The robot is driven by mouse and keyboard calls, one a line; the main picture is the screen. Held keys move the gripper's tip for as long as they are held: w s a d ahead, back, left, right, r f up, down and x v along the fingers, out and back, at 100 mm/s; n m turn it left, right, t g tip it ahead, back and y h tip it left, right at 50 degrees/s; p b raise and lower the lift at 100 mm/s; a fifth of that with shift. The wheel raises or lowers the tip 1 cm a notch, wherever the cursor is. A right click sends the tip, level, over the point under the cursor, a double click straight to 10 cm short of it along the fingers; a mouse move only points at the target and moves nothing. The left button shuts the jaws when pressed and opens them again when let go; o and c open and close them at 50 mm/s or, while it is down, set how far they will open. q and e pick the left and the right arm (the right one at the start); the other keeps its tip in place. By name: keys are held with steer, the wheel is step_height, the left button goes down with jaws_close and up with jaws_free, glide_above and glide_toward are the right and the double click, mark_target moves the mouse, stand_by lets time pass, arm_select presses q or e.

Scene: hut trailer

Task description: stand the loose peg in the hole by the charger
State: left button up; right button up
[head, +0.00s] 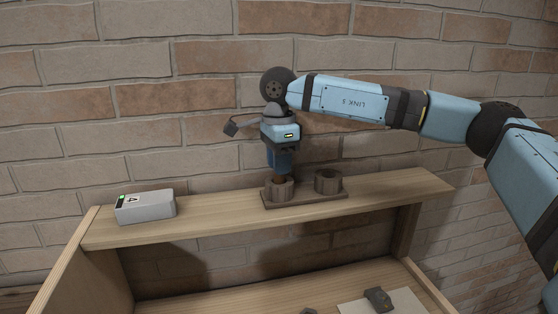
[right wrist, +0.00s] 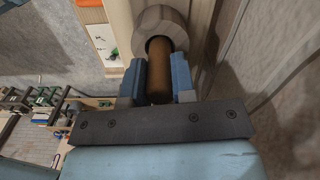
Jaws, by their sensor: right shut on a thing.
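The brown peg (right wrist: 158,75) is between the fingers of my right gripper (head: 280,172), which is shut on it. In the head view the gripper points down over the left cup of a brown two-hole holder (head: 305,197). In the right wrist view the peg's far end is at the opening of the round cup (right wrist: 160,20); how deep it sits is hidden. The holder's right cup (head: 328,181) looks empty. A grey box (head: 146,206) with a green light and a label, likely the charger, lies left of the holder on the shelf. My left gripper is not in view.
The wooden shelf (head: 225,214) is clear between box and holder. A brick wall (head: 180,100) stands close behind. Below, a lower surface holds a small dark object (head: 378,298) on a pale sheet (head: 408,302).

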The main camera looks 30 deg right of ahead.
steer(key=shift+f+b, duration=0.75)
steer(key=shift+f, duration=0.6)
steer(key=o, duration=1)
steer(key=shift+r, duration=0.15)
step_height(320, 180, up, 14)
steer(key=shift+f+b, duration=0.1)
steer(key=shift+b, duration=0.45)
steer(key=shift+f, duration=0.1)
